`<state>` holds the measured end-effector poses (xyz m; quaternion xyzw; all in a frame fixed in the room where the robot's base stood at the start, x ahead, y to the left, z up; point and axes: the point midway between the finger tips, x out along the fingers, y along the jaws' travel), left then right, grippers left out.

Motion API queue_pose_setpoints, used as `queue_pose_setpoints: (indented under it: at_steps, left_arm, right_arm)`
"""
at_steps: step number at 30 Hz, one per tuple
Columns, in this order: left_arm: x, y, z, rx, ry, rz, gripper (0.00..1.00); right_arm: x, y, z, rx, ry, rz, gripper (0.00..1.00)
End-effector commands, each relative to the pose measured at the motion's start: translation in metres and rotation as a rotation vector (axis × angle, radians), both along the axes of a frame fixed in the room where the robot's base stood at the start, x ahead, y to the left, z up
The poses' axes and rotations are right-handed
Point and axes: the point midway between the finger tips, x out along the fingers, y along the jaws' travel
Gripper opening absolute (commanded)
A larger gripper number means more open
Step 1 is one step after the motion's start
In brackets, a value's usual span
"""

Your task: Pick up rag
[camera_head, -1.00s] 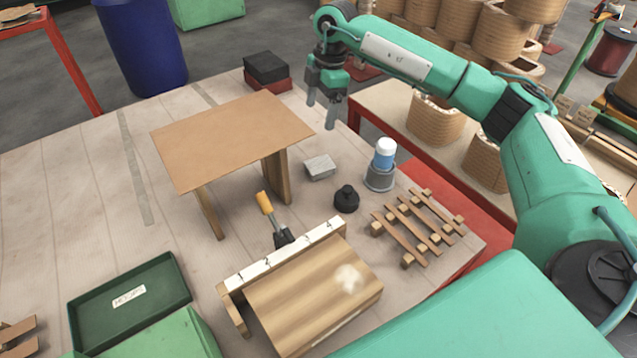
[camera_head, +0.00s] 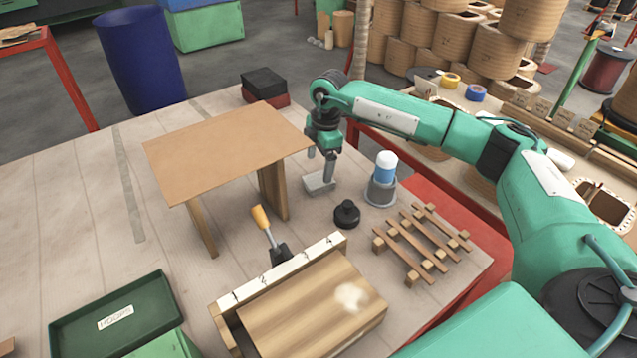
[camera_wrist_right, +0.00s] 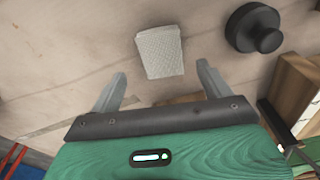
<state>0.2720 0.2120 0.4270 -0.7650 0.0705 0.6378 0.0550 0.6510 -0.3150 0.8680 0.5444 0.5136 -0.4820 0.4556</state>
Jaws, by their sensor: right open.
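A light grey, textured folded rag (camera_head: 319,186) lies on the table beside the right leg of a small wooden stand. It also shows in the right wrist view (camera_wrist_right: 160,52), flat and roughly square. My right gripper (camera_head: 321,168) is over the rag, with its fingers pointing down and partly covering it in the head view. In the right wrist view the two fingers (camera_wrist_right: 161,78) are spread wide and empty, with the rag ahead between their tips. I cannot tell whether the fingertips touch it. My left gripper is not in view.
The wooden stand (camera_head: 225,143) is close on the left. A black knobbed weight (camera_head: 347,215), a blue-and-white bottle (camera_head: 386,168) and a slatted wooden rack (camera_head: 420,242) stand nearby.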

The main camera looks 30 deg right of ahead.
Motion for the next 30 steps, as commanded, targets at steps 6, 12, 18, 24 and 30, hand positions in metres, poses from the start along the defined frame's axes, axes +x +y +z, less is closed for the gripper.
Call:
queue_pose_setpoints:
  at_steps: [6,12,18,24,30]
  left_arm:
    - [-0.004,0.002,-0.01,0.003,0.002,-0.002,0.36]
    - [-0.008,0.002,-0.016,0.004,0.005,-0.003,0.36]
    - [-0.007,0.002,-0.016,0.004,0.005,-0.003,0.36]
    - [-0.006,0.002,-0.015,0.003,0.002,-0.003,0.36]
    - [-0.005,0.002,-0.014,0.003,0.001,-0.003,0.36]
  right_arm:
    - [-0.004,0.001,-0.033,0.0,0.004,0.0,0.8]
    - [-0.003,0.003,-0.048,0.0,0.002,0.0,0.8]
    - [-0.003,0.003,-0.049,0.0,0.001,0.0,0.8]
    - [-0.003,0.003,-0.048,0.0,0.001,0.0,0.41]
    - [-0.003,0.003,-0.048,0.0,0.001,0.0,0.32]
